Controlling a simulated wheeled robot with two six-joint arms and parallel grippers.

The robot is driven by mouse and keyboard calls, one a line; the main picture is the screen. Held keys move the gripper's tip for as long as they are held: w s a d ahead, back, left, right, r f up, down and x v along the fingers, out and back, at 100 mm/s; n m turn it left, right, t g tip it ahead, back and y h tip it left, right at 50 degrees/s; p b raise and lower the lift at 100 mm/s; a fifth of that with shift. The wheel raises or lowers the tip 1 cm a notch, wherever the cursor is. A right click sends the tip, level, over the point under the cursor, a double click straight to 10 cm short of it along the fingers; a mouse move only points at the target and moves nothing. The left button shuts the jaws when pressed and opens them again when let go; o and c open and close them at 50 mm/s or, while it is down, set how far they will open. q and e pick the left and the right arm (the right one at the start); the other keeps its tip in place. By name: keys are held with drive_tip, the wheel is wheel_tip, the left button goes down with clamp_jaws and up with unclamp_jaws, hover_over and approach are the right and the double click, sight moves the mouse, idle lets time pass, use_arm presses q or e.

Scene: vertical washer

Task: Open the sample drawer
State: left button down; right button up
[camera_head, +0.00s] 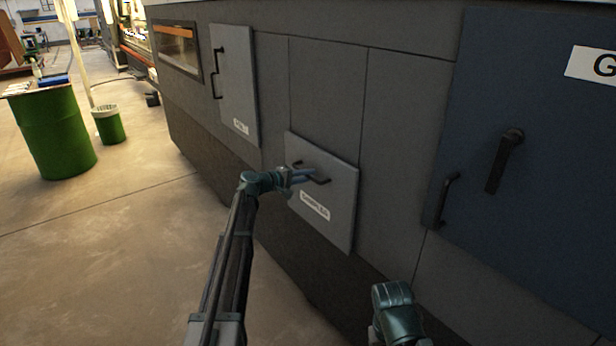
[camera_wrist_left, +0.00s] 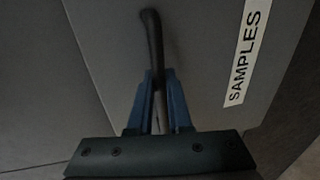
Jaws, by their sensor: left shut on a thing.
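The sample drawer (camera_head: 335,200) is a grey square front low on the machine, with a white label reading SAMPLES (camera_wrist_left: 247,52). Its dark bar handle (camera_head: 320,181) runs across the upper part of the front. My left gripper (camera_head: 303,176) reaches it from the left, and its blue fingers are shut on the handle. In the left wrist view the handle (camera_wrist_left: 152,40) runs between the fingers (camera_wrist_left: 158,95). The drawer front stands slightly proud of the panels around it; no drawer interior shows. Of my right arm only a teal link shows at the bottom; its fingers are out of view.
A grey door (camera_head: 235,95) with a handle is up and left of the drawer. A large dark blue door (camera_head: 540,150) with a bar and a lever is on the right. A green barrel (camera_head: 58,135) and green bin (camera_head: 109,128) stand far left. The floor before the machine is clear.

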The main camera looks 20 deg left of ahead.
use_arm(q)
drive_tip(key=f+v, duration=0.2)
drive_tip(key=v, duration=0.9)
drive_tip(key=s+f+v, duration=0.1)
drive_tip(key=f+v, duration=0.2)
drive_tip(key=v, duration=0.9)
drive_tip(key=shift+a, duration=0.25)
drive_tip(key=shift+w, duration=0.1)
drive_tip(key=c, duration=0.8)
unclamp_jaws()
drive_tip(key=shift+c, duration=0.2)
drive_tip(key=p+v, duration=0.2)
drive_tip(key=v, duration=1.1)
drive_tip(key=shift+s+a+p, duration=0.25)
drive_tip(key=shift+s+p, duration=0.1)
drive_tip(key=shift+p, duration=0.05)
